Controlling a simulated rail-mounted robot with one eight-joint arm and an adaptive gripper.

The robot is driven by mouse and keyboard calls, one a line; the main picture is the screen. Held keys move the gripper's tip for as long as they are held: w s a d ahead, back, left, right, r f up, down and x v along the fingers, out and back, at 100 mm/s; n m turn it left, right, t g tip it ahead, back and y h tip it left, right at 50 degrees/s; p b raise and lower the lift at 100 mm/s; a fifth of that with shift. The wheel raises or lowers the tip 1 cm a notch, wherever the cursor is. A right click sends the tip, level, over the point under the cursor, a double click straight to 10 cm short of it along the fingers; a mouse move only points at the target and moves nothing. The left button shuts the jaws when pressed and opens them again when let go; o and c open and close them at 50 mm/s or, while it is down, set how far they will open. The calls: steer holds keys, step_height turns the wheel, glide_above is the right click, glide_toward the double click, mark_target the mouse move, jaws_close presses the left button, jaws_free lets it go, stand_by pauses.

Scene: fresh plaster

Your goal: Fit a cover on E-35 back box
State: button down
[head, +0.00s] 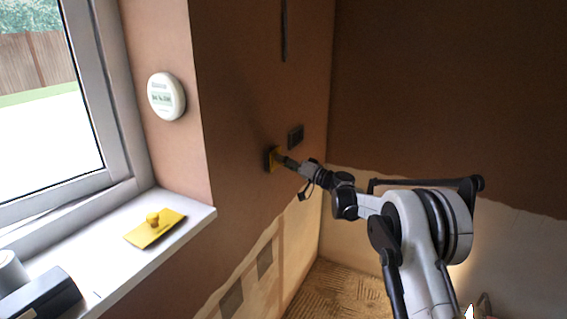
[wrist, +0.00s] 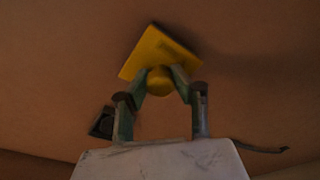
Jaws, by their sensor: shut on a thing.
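My gripper (head: 283,160) is at the brown plaster wall, shut on the knob of a yellow cover (head: 276,154). In the wrist view, the yellow cover (wrist: 160,52) is a tilted square plate, and both fingers pinch its round knob (wrist: 159,80). In the head view, a dark edge shows just left of the cover; whether it is a back box behind it is unclear. I cannot tell whether the cover touches the wall. A dark back box (head: 295,137) sits in the wall just up and right of my gripper. No E-35 label is readable.
A second yellow cover (head: 160,233) with a knob lies on the white window sill (head: 110,270). A black device (head: 45,298) is at the sill's near end. A round white meter (head: 166,96) hangs by the window. A dark vertical strip (head: 284,30) is higher on the wall.

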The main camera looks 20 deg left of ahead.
steer(key=shift+a, duration=0.3)
stand_by(0.5)
steer(key=c, duration=1.4)
jaws_free()
steer(key=b+v, duration=0.1)
steer(key=v, duration=0.1)
steer(key=b+v, duration=0.1)
steer(key=v, duration=0.1)
steer(key=w+b+v, duration=0.1)
steer(key=v, duration=0.2)
steer(key=shift+d+r, duration=0.1)
steer(key=shift+r, duration=0.3)
